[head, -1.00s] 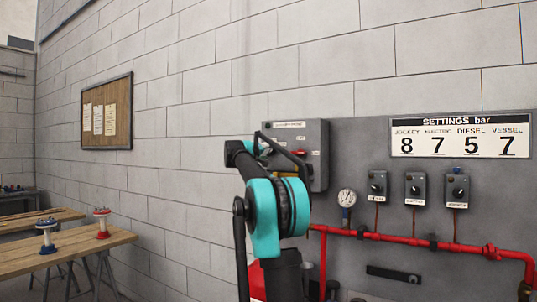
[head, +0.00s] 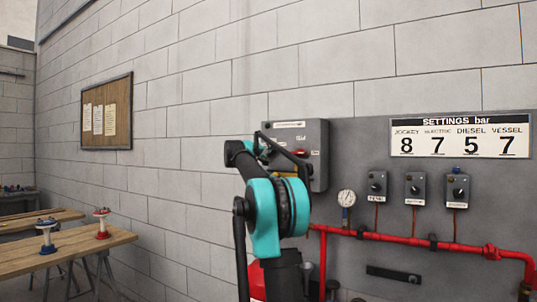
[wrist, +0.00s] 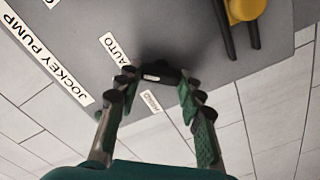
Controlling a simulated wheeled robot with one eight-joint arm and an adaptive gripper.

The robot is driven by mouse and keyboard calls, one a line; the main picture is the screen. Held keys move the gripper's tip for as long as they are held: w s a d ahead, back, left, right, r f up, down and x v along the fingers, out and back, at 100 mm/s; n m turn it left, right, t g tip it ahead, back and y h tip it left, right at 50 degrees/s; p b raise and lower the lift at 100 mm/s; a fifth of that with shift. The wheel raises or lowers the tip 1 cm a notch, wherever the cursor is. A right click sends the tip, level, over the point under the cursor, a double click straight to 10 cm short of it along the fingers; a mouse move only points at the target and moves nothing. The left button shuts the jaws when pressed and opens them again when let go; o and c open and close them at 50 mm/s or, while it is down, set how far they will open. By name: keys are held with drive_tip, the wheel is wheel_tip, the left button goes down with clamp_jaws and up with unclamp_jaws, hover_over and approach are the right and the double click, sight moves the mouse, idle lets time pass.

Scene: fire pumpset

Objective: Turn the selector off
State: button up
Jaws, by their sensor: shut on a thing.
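The selector (wrist: 163,72) is a black knob on a grey panel in the wrist view, with a small white mark on it. White labels reading AUTO (wrist: 114,48) and HAND (wrist: 151,102) sit beside it. My gripper (wrist: 158,87) is shut on the selector, with one green-padded finger on each side. Which label the knob points to is hard to tell. In the head view, the grey control box (head: 317,140) on the wall is partly covered by my arm, and the fingers and knob are hidden there.
A JOCKEY PUMP label (wrist: 42,55) and a yellow round part (wrist: 245,8) with dark bars lie near the selector. Right of the box are a gauge (head: 346,198), small switch boxes (head: 415,188) and a red pipe (head: 400,238). A wooden table (head: 75,247) stands at left.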

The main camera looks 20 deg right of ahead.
drive_tip(key=shift+f+n, duration=0.1)
drive_tip(key=shift+n, duration=3.8)
drive_tip(key=shift+a, duration=0.1)
drive_tip(key=o, duration=1.2)
drive_tip(key=shift+c, duration=0.2)
drive_tip(key=v, duration=1.2)
